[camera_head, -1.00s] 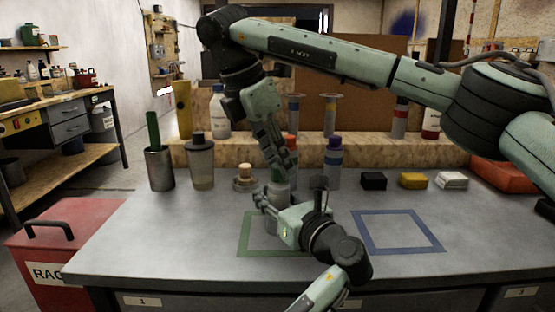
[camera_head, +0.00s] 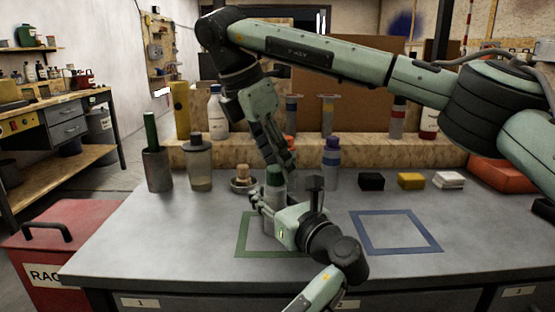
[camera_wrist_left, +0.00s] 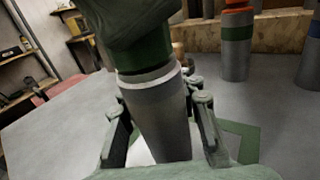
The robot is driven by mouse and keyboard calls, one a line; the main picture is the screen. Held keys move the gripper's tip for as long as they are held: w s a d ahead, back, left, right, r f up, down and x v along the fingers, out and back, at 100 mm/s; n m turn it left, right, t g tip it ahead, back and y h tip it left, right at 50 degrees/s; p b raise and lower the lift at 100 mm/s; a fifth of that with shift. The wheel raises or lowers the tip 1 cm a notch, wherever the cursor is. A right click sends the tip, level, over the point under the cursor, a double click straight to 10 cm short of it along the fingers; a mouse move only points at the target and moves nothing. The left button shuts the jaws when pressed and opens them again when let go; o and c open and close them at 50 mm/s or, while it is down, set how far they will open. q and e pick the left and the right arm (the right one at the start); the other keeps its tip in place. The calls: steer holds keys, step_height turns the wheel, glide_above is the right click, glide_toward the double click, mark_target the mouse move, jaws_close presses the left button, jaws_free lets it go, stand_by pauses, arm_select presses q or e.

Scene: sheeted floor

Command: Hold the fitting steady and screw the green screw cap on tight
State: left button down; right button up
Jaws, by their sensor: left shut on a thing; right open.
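The fitting (camera_head: 273,197) is a grey cylinder standing upright over the green square outline (camera_head: 243,236). My left gripper (camera_head: 262,203) is shut around its body; the left wrist view shows the grey body (camera_wrist_left: 160,118) between the two fingers. The green screw cap (camera_head: 274,173) sits at the top of the fitting. In the left wrist view the dark green cap (camera_wrist_left: 146,56) is above a pale ring, and I cannot tell how tightly it sits. My right gripper (camera_head: 283,163) is open, pointing down close above and behind the cap; I cannot tell whether it touches.
A blue square outline (camera_head: 395,233) lies on bare bench to the right. The front left bench is clear.

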steer(key=n+t+y, duration=0.1)
steer(key=n, duration=0.4)
steer(key=shift+d, duration=0.1)
steer(key=n+t+y, duration=0.1)
steer(key=n, duration=0.3)
steer(key=shift+y, duration=0.4)
steer(key=n+y, duration=0.2)
steer(key=n, duration=0.3)
steer(key=n+y, duration=0.1)
steer(key=n, duration=0.4)
steer(key=shift+n+g+y, duration=0.3)
steer(key=shift+g+y, duration=0.1)
